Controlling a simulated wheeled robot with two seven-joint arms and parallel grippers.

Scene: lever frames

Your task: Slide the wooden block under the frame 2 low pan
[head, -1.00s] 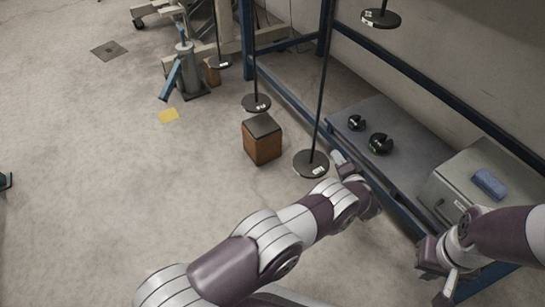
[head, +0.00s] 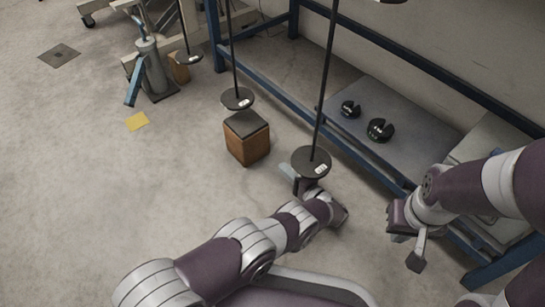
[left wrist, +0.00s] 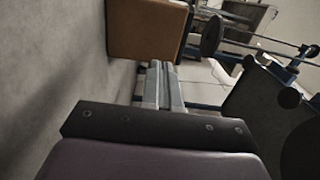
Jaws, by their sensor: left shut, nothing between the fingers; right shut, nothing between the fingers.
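The wooden block (head: 247,143), brown with a dark top, stands on the floor in the middle of the head view. A black low pan (head: 237,98) hangs on a rod just behind it; another low pan (head: 311,163) hangs nearer, to its right. No label shows which one is frame 2. My left gripper (head: 287,169) is shut and empty, low beside the nearer pan, which partly hides it. Its fingertips point toward the block, apart from it. The left wrist view shows the shut fingers (left wrist: 160,72) below the block (left wrist: 147,30). My right gripper (head: 415,262) is shut and empty at the right.
A farther pan (head: 188,58) hangs near another brown block (head: 179,68) and a grey jack (head: 152,72). A blue frame rail (head: 355,145) and a grey shelf (head: 405,150) with two black weights (head: 380,130) lie to the right.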

